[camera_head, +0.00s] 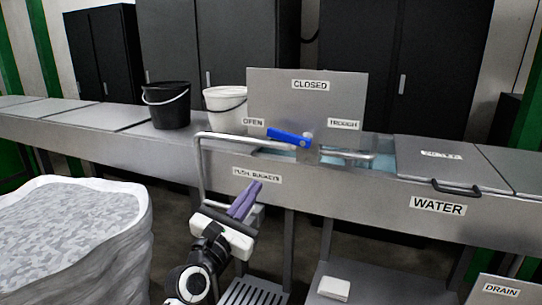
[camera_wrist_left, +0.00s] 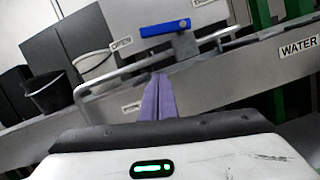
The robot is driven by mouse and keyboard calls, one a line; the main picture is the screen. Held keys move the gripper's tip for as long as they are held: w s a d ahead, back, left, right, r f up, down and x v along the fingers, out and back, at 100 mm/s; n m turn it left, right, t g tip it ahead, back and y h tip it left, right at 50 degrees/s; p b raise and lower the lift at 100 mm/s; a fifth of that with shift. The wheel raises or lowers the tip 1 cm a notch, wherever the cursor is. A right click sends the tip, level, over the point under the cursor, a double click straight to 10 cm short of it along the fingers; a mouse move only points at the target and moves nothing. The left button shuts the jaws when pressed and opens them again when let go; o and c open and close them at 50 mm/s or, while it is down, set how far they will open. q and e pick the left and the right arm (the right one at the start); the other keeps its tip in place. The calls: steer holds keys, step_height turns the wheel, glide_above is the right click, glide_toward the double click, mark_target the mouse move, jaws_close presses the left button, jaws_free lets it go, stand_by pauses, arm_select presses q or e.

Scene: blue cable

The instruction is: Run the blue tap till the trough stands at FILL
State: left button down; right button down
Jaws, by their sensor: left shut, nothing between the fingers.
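The blue tap handle (camera_head: 287,137) sits on a metal tap in front of an upright panel marked CLOSED, OPEN and TROUGH. It lies nearly level, its free end pointing left towards the OPEN label (camera_head: 252,122). It also shows in the left wrist view (camera_wrist_left: 165,28). The trough (camera_head: 225,160) runs along the wall; pale blue water (camera_head: 384,158) shows in it near the spout. No level mark is readable. My left gripper (camera_head: 252,187), with purple fingers, is shut and empty, below and left of the handle, apart from it. My right gripper is out of view.
A bent metal rail (camera_head: 198,165) stands in front of the trough, near my left gripper. A black bucket (camera_head: 166,106) and a white bucket (camera_head: 224,104) stand on the left. A lid with a black handle (camera_head: 457,187) covers the right. A large pale sack (camera_head: 75,235) stands front left.

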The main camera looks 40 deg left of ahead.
arm_select(q)
steer(key=w+a+r, duration=0.1)
steer(key=w+r, duration=0.5)
steer(key=w, duration=0.3)
steer(key=shift+w+a+r+n+p, duration=0.25)
steer(key=shift+w+r+n+p, duration=0.05)
steer(key=shift+r+p, duration=0.1)
